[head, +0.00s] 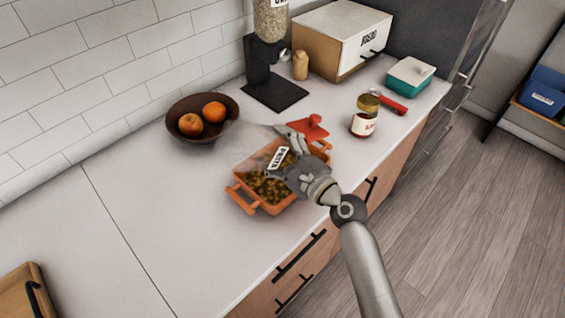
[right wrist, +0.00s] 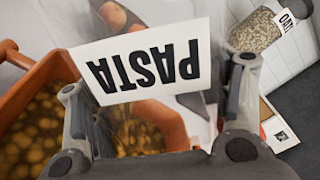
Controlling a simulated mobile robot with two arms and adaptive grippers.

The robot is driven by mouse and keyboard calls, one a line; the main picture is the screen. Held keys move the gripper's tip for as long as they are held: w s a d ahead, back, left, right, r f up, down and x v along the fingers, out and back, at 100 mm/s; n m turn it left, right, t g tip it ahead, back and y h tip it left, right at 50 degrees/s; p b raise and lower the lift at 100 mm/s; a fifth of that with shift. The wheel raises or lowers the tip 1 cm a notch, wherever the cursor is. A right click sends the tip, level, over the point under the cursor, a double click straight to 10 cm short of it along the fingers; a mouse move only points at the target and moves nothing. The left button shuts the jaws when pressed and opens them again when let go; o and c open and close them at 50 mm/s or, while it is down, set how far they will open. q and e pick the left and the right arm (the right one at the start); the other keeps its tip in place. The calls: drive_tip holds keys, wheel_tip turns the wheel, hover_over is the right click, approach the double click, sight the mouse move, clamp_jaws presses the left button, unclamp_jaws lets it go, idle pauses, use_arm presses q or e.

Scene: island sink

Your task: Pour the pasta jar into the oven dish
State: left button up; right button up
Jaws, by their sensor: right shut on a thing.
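The pasta jar (head: 243,140) is clear, with a white PASTA label (head: 278,158). My right gripper (head: 288,156) is shut on it, holding it tilted over the orange oven dish (head: 243,199). In the right wrist view the label (right wrist: 145,62) reads upside down between the fingers (right wrist: 158,82). The dish, also in that view (right wrist: 40,75), holds many yellow-brown pieces. I cannot tell how much is left in the jar, as it is see-through and partly hidden by the gripper. My left gripper is not in view.
A dark bowl with two orange fruits (head: 202,118) stands behind the dish. A red lid (head: 308,130) lies at the dish's far side. A labelled jar (head: 365,116), a red-handled item (head: 393,104) and a dispenser (head: 271,60) stand farther right.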

drive_tip(key=shift+r, duration=0.2)
drive_tip(key=shift+w+d+m, duration=0.15)
drive_tip(key=shift+m, duration=0.25)
drive_tip(key=shift+p, duration=0.35)
drive_tip(key=shift+w+d+m, duration=0.1)
drive_tip(key=shift+m, duration=0.3)
drive_tip(key=shift+w+d+m+p, duration=0.1)
drive_tip(key=shift+d+m+p, duration=0.05)
drive_tip(key=shift+m+p, duration=0.35)
drive_tip(key=shift+w+d+r+m+p, duration=0.2)
drive_tip(key=shift+r+m+p, duration=0.1)
drive_tip(key=shift+m+p, duration=0.25)
drive_tip(key=shift+w+d+r+m+p, duration=0.15)
drive_tip(key=shift+r+m+p, duration=0.2)
drive_tip(key=shift+p, duration=0.35)
idle(0.4)
drive_tip(key=shift+s+f, duration=0.1)
idle(2.4)
